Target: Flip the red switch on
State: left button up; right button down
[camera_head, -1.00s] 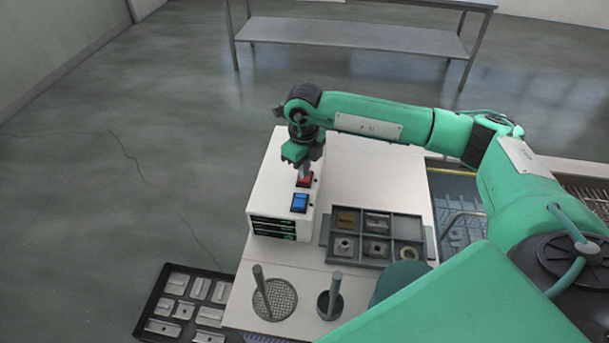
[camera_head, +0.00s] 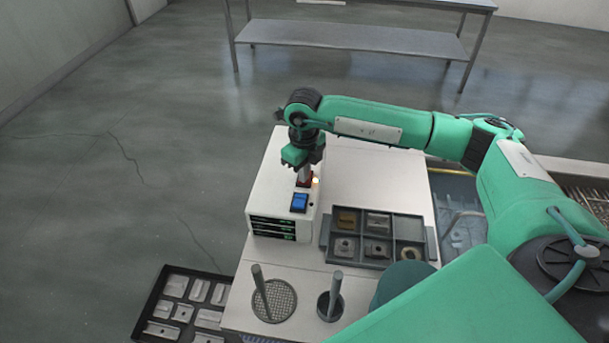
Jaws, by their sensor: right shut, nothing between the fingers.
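The red switch (camera_head: 304,184) is on top of the white control box (camera_head: 267,188), just behind the blue switch (camera_head: 299,203). My right gripper (camera_head: 304,175) points down with its fingers shut and empty. Its fingertips are at the red switch, seem to touch it and hide part of it. A small yellowish light (camera_head: 316,181) glows on the box beside the red switch. My left gripper is not in view.
A grey compartment tray (camera_head: 326,232) with metal parts stands right of the box. A round mesh holder (camera_head: 282,299) and a dark round holder (camera_head: 323,311), each with an upright handle, stand in front. A black parts tray (camera_head: 150,312) is at lower left. The tank (camera_head: 458,207) is at right.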

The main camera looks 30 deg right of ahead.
jog(key=shift+w+r+p, duration=0.1)
jog(key=shift+r+p, duration=0.25)
jog(key=shift+r, duration=0.35)
jog(key=shift+r+p, duration=1.05)
jog(key=shift+r, duration=1.65)
